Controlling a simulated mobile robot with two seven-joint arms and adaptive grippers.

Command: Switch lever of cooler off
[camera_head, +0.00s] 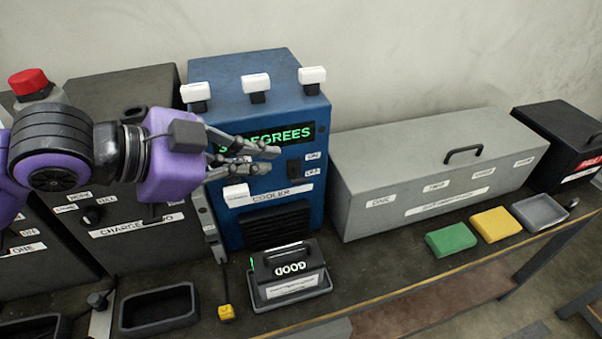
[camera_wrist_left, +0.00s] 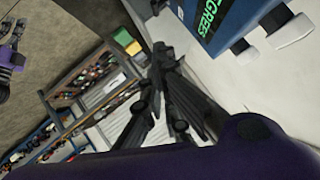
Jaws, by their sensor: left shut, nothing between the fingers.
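The blue cooler (camera_head: 228,105) stands at the back of the bench, with a green-lit display (camera_head: 293,134) partly hidden by my left gripper. Its dark lever (camera_head: 294,167) is on the right of the front face, beside two small white labels. The lever's exact position is too small to tell. My left gripper (camera_head: 272,152) is in front of the cooler, its shut, empty fingers pointing right, just left of the lever. In the left wrist view, the fingers (camera_wrist_left: 160,62) are together and the cooler (camera_wrist_left: 203,25) is at the upper right.
Three white-topped parts stand on the cooler's upper edge. A black device marked GOOD (camera_head: 290,265) sits in a tray below it. A long grey box (camera_head: 430,165) stands to the right, with green (camera_head: 451,239) and yellow (camera_head: 495,224) blocks in front. A black charger box is left.

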